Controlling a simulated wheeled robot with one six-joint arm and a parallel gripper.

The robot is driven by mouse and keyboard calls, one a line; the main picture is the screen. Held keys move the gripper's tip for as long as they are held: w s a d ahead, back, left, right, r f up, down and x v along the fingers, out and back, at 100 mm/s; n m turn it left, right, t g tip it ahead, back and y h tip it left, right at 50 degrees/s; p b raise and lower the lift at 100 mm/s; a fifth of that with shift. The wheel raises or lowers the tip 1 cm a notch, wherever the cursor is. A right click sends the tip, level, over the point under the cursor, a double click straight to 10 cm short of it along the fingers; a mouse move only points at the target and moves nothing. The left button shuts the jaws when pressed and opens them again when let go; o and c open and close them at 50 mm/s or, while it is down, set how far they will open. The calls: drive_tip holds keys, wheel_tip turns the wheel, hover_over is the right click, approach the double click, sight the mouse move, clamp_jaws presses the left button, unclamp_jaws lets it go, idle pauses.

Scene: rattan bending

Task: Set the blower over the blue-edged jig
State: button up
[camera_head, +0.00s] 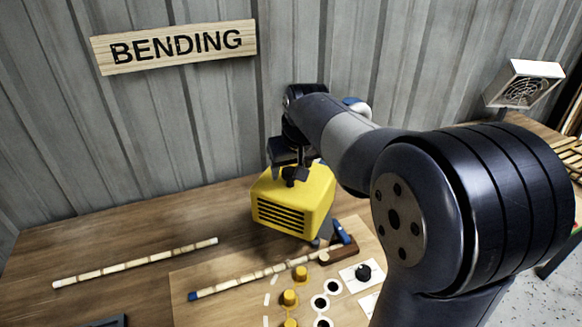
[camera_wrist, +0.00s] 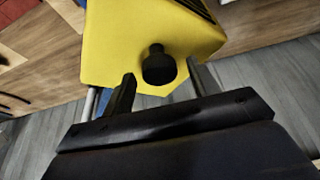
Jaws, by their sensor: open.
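The yellow blower (camera_head: 305,198) has a black grille on its front and stands at the back of the wooden bench, by the wall. In the wrist view, the blower (camera_wrist: 130,40) has a black knob (camera_wrist: 158,66). My gripper (camera_head: 291,174) is at the top of the blower. In the wrist view, my gripper (camera_wrist: 160,85) is open, with one finger on each side of the knob. I cannot tell whether the fingers touch it. A blue part (camera_head: 341,232) shows right of the blower, at a brown block (camera_head: 340,254); whether this is the blue-edged jig is unclear.
A cane with a blue end (camera_head: 240,283) lies across a pale board (camera_head: 225,312) with several yellow pegs. Another cane with a white end (camera_head: 135,264) lies left on the bench. A fan heater (camera_head: 524,84) stands far right. The bench's left side is mostly clear.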

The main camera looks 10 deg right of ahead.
drive_tip(key=p+v, duration=0.3)
drive_tip(key=v, duration=0.7)
drive_tip(key=shift+r, duration=0.4)
drive_tip(key=shift+s, duration=0.1)
